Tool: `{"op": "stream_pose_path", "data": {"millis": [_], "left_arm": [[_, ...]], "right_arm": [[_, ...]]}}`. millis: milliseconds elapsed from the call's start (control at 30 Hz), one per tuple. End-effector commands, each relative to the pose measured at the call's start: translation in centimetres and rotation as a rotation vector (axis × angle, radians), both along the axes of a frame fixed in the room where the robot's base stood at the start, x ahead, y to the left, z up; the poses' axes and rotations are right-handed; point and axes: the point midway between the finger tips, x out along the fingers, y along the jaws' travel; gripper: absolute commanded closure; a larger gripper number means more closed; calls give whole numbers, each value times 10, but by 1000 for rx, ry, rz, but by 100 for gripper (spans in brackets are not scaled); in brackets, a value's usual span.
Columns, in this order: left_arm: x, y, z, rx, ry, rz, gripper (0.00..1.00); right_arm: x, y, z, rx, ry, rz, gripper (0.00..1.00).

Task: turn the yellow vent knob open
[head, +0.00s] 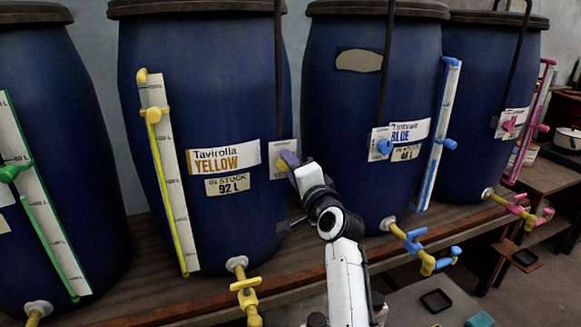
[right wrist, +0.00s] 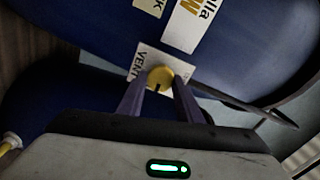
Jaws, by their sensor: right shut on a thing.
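The yellow vat (head: 205,110) is a dark blue drum labelled "Tavirolla YELLOW", stock 92 L. Its yellow vent knob (right wrist: 161,77) sits on a white plate marked "VENT" (right wrist: 146,62) in the right wrist view. My right gripper (right wrist: 160,88) has its two purple fingers on either side of the knob, shut on it. In the head view the right gripper (head: 289,160) reaches the vent plate (head: 278,172) at the right side of the label and mostly hides the knob. A small dark mark shows at the knob's lower edge. My left gripper is not in view.
The blue vat (head: 345,130) stands close on the right, with a blue vent knob (head: 384,147). The yellow tap (head: 245,287) sticks out low in front, and the yellow sight gauge (head: 166,170) is to the left. A black tray (head: 436,301) lies at lower right.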

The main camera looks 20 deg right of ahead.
Motion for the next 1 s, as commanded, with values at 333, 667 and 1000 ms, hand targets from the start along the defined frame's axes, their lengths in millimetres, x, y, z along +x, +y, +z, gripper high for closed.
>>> {"op": "stream_pose_path", "data": {"millis": [333,667,1000], "left_arm": [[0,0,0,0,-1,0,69],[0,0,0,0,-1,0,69],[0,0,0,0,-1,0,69]], "right_arm": [[0,0,-1,55,4,1,90],[0,0,-1,57,4,1,90],[0,0,-1,54,3,1,49]]}}
